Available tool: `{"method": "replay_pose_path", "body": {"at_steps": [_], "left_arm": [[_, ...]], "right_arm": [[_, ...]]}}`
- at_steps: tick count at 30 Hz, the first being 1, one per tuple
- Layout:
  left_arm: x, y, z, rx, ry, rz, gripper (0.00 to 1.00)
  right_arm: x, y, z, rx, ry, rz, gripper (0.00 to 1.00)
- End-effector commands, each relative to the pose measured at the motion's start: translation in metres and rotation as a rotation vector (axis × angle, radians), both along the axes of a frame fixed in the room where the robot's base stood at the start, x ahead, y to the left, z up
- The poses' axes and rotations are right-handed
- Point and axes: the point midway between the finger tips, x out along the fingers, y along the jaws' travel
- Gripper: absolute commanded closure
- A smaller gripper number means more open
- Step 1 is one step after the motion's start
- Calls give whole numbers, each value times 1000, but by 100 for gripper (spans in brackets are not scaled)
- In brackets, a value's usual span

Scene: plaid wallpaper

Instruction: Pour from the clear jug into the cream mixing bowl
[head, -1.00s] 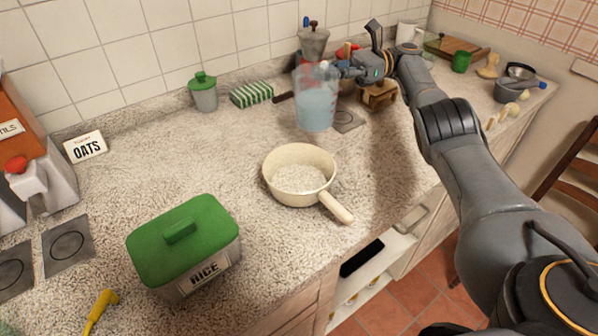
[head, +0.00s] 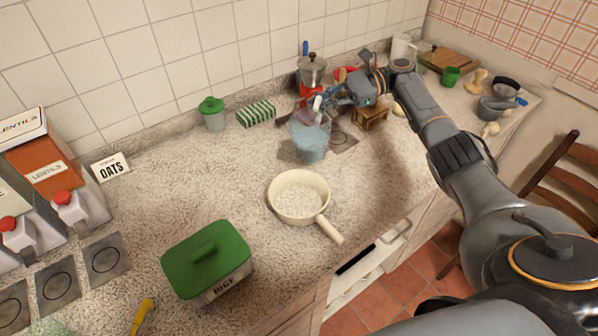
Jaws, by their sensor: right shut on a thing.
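The clear jug (head: 311,143) holds bluish liquid and is in the head view, behind the cream bowl and a little to its right. It looks slightly tilted. My right gripper (head: 325,104) is shut on the jug near its upper part; the fingertips are partly hidden. The cream mixing bowl (head: 299,197) has a handle pointing to the lower right and stands on the speckled counter. It appears to hold a pale content or show its own floor; I cannot tell which. The jug is apart from the bowl. My left gripper is not in view.
A green-lidded rice box (head: 207,259) stands at the front left. A small wooden stand (head: 370,116) is right of the jug. Counter left of the bowl is clear.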

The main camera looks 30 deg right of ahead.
Motion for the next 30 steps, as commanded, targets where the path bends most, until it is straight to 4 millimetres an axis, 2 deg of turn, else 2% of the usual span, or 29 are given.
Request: {"method": "replay_pose_path", "body": {"at_steps": [1, 4, 7, 11, 15, 18, 30], "left_arm": [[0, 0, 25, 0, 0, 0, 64], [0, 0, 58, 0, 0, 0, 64], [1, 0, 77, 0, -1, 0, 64], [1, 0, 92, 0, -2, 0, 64], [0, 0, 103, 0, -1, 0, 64], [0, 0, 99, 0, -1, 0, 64], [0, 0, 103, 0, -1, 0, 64]], "right_arm": [[-4, 3, 16, -22, -20, 2, 100], [-11, 9, 33, -69, -69, 4, 100], [-17, 14, 42, -114, -115, 3, 100], [-26, 23, 41, -171, -173, 5, 100], [-31, 30, 43, -221, -228, 4, 100], [-33, 32, 37, -248, -255, 2, 100], [-39, 38, 37, -306, -320, 2, 100]]}}
